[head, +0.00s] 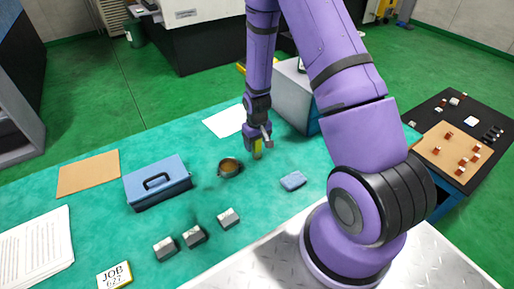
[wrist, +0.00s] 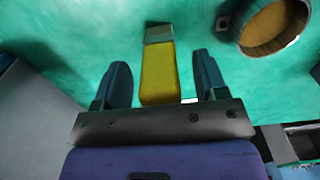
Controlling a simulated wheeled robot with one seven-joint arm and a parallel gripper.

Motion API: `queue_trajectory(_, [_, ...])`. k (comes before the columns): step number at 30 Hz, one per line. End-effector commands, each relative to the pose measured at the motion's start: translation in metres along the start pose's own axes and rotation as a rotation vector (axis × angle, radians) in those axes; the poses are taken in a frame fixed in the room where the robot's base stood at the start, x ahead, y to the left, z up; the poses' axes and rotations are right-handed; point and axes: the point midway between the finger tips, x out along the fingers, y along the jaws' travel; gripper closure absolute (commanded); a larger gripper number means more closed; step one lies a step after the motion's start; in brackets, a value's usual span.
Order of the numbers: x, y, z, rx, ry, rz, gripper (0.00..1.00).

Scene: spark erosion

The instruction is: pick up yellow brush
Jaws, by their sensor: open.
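The yellow brush (wrist: 159,72) shows between the two dark fingers of my gripper (wrist: 166,80) in the wrist view, with its grey bristle end pointing away. The fingers are open, with a gap on each side of the brush. In the head view the brush (head: 257,149) shows as a small yellow piece just below my gripper (head: 258,143), partly hidden by it. I cannot tell how far the fingertips are above the green table (head: 120,225).
A round bowl with brown contents (head: 230,167) is close to the left of the brush. A blue toolbox (head: 158,182), several grey blocks (head: 194,236) and a blue sponge-like block (head: 293,181) lie nearby. A grey box (head: 293,95) stands behind on the right.

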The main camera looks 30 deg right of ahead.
Motion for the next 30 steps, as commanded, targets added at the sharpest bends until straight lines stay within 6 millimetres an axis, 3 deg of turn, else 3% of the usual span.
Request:
queue_trajectory(2, [0.0, 0.0, 0.0, 0.0, 0.0, 0.0, 0.34])
queue_trajectory(9, [0.0, 0.0, 0.0, 0.0, 0.0, 0.0, 0.87])
queue_trajectory(20, [-0.002, 0.0, -0.001, 0.0, 0.001, 0.0, 0.88])
queue_trajectory(30, [-0.019, -0.003, -0.007, -0.001, 0.002, 0.0, 0.88])
